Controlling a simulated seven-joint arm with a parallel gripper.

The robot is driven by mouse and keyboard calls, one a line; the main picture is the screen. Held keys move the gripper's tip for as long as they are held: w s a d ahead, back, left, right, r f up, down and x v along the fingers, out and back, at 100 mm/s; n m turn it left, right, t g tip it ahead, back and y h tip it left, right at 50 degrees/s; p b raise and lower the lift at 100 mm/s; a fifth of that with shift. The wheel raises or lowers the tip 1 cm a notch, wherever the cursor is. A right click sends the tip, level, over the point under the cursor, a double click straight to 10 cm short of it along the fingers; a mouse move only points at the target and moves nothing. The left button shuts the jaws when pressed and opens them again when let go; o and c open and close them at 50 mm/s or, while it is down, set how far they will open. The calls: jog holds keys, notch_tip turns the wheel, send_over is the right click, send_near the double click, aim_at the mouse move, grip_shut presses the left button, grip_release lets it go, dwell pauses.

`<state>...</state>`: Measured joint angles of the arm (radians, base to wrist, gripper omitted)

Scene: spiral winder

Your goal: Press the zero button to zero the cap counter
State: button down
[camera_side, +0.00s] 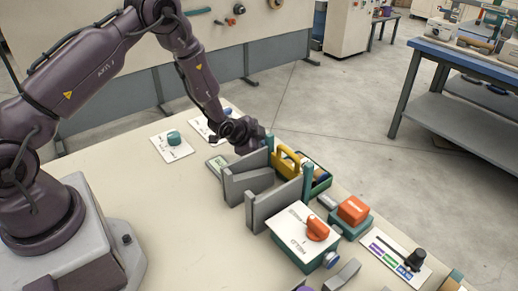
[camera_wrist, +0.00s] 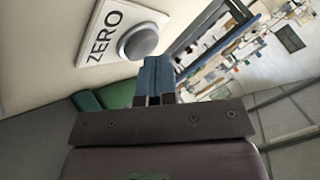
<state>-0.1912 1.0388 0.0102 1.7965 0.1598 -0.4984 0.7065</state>
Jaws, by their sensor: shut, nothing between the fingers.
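A white plate (camera_wrist: 100,35) with the word ZERO fills the upper left of the wrist view. The zero button (camera_wrist: 141,42), round, grey and domed, sits on it. My gripper (camera_wrist: 158,68) has its two blue fingers closed together, with nothing between them. In the wrist picture the fingertips are just below and right of the button; I see no clear contact, and the gap in depth is hard to judge. In the side view my gripper (camera_side: 266,143) is low behind the grey upright panels, and I cannot make out the zero button there.
Grey panels (camera_side: 268,206) stand close in front of my gripper. A yellow handle (camera_side: 287,160) is just right of it. A small box with a green display (camera_side: 217,163) lies to its left. An orange-knobbed box (camera_side: 302,240) stands nearer. The table's left front is bare.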

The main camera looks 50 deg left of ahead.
dwell(0.3)
jog(key=shift+r, duration=0.8)
jog(key=shift+r, duration=2.55)
